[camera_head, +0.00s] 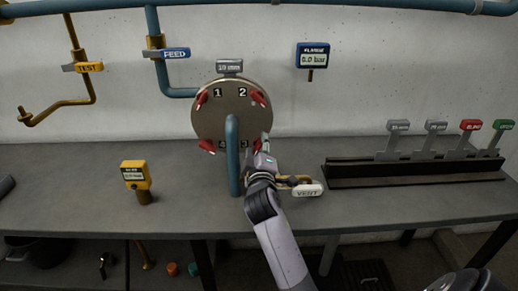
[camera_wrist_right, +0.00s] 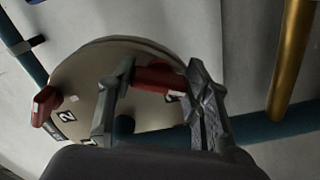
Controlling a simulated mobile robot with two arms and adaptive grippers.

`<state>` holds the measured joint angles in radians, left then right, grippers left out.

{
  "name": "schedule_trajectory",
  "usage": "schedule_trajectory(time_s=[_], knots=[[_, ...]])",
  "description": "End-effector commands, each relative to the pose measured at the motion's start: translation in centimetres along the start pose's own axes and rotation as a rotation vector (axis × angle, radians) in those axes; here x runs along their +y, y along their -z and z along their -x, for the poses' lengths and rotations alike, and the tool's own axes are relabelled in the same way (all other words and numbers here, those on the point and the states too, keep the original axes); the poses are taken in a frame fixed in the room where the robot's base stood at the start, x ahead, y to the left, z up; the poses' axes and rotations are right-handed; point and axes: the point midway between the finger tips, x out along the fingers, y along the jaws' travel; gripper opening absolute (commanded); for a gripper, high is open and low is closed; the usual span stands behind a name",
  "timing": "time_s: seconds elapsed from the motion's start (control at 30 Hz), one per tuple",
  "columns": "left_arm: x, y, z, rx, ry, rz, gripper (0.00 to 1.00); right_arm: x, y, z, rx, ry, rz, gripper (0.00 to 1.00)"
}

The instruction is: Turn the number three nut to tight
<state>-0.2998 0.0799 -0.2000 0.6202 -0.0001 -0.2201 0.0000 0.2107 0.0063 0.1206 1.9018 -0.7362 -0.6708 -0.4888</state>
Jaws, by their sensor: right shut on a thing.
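The round flange plate (camera_head: 222,110) stands upright behind the bench, with numbers 1, 2, 4 and 3 and red nuts around its edge. The number three nut, at lower right, is hidden by my gripper in the head view. My right gripper (camera_head: 264,145) is at that spot. In the right wrist view, my right gripper (camera_wrist_right: 160,85) has its fingers on both sides of a red nut (camera_wrist_right: 158,76) and is shut on it. Another red nut (camera_wrist_right: 45,105) shows near the number 2. My left gripper is in neither view.
A blue vertical pipe (camera_head: 233,155) runs before the flange, close left of my right gripper. The VENT handle (camera_head: 307,190) is close right of my wrist. A yellow gauge (camera_head: 136,175) stands left; a rack (camera_head: 415,170) holds several tagged tools at right.

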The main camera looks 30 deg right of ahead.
Motion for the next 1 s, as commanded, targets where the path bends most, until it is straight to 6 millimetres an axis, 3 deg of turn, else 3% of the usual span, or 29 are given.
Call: schedule_trajectory(time_s=[0.63,0.67,1.0], knots=[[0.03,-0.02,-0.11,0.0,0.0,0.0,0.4,-0.18,-0.01,0.02,-0.001,0.004,-0.057,0.17],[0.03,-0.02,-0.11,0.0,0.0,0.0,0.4,-0.18,-0.01,0.02,-0.001,0.004,-0.057,0.45],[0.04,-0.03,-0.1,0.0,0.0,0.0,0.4,-0.08,0.0,0.0,-0.001,0.002,-0.054,0.65]])
